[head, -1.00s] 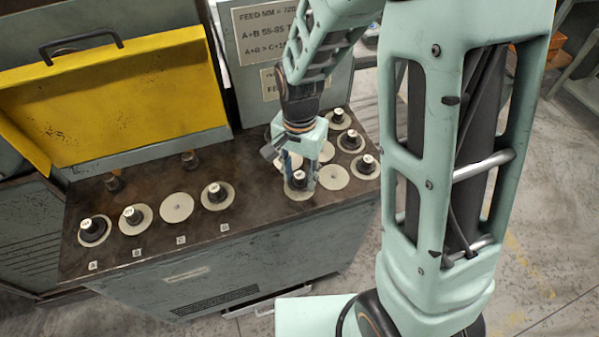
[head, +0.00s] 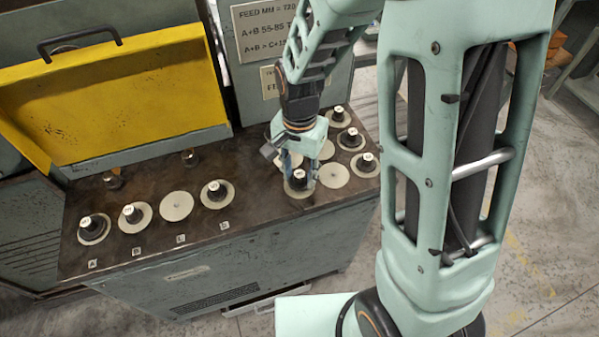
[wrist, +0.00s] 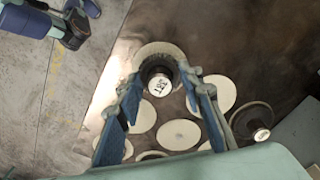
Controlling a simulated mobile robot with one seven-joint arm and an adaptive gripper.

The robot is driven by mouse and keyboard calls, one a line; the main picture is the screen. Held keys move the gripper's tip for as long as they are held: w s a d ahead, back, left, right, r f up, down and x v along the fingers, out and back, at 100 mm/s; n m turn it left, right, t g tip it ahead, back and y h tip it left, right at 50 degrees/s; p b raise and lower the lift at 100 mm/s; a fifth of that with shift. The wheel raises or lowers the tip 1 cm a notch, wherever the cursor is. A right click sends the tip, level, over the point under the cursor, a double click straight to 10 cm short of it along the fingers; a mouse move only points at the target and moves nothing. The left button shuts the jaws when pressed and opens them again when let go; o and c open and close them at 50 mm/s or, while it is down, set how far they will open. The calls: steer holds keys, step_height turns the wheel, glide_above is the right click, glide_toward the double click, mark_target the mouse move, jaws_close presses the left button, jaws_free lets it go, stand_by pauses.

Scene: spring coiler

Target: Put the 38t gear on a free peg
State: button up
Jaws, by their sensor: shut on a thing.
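My gripper (head: 299,178) is at the front right of the bench top, pointing down. Its fingers are closed on the dark hub of a gear (wrist: 158,77), which stands upright over a pale disc (wrist: 160,53). The hub's white label is too small to read surely. In the head view the held gear (head: 298,177) shows below the fingers; I cannot tell whether it is lifted.
Two short posts (head: 113,180) (head: 190,158) stand at the back of the bench. Several gears (head: 350,138) and bare discs (head: 334,176) lie around my gripper at the right. A raised yellow cover (head: 120,95) and a sign panel (head: 262,40) rise behind.

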steer(key=shift+f+b, duration=0.4)
steer(key=shift+f, duration=0.1)
stand_by(0.3)
steer(key=o, duration=1.5)
steer(key=shift+c, duration=0.2)
step_height(320, 180, up, 25)
steer(key=p, duration=1)
